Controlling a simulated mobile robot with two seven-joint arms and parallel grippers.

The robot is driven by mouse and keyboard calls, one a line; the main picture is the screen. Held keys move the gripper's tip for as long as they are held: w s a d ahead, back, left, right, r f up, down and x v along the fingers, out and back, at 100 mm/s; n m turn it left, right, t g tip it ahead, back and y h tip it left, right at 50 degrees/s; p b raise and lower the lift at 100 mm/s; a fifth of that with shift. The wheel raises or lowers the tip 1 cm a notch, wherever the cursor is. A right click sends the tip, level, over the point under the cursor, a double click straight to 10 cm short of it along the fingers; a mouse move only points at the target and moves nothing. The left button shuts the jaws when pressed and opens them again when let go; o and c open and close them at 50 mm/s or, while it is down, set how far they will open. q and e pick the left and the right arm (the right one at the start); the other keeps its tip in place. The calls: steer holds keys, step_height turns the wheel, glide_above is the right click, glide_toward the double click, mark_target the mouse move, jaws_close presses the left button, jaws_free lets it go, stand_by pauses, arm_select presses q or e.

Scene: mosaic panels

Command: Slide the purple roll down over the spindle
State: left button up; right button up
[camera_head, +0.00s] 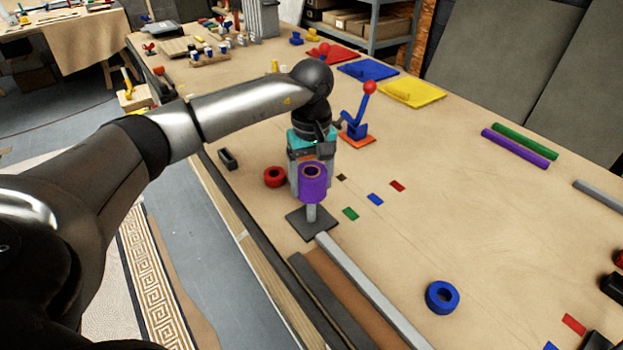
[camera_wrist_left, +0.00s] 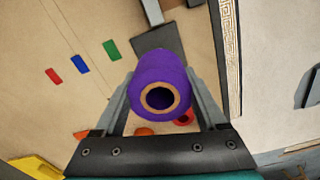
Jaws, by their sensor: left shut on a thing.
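The purple roll (camera_head: 312,187) is upright with its open end facing up, between the fingers of my left gripper (camera_head: 309,172). The left gripper is shut on it. In the left wrist view the roll (camera_wrist_left: 160,80) sits between the two grey fingers, and its hole looks dark, with no spindle top visible in it. The spindle (camera_head: 311,212) is a grey post on a square dark base (camera_head: 298,224). A short length of post shows directly below the roll. I cannot tell whether the post reaches inside the roll. My right gripper is not in view.
A red ring (camera_head: 274,177) lies just left of my gripper, and a blue ring (camera_head: 442,297) lies front right. An orange-based stand with a red ball (camera_head: 369,87) is close behind. A long grey bar (camera_head: 365,290) starts near the base. The table's middle right is mostly clear.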

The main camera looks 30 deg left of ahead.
mark_target(311, 220)
arm_select(q)
steer(key=shift+f+b, duration=3.4)
steer(key=shift+f, duration=0.85)
steer(key=o, duration=1.4)
step_height(311, 220, up, 15)
steer(key=shift+r+p, duration=0.2)
steer(key=shift+p, duration=0.25)
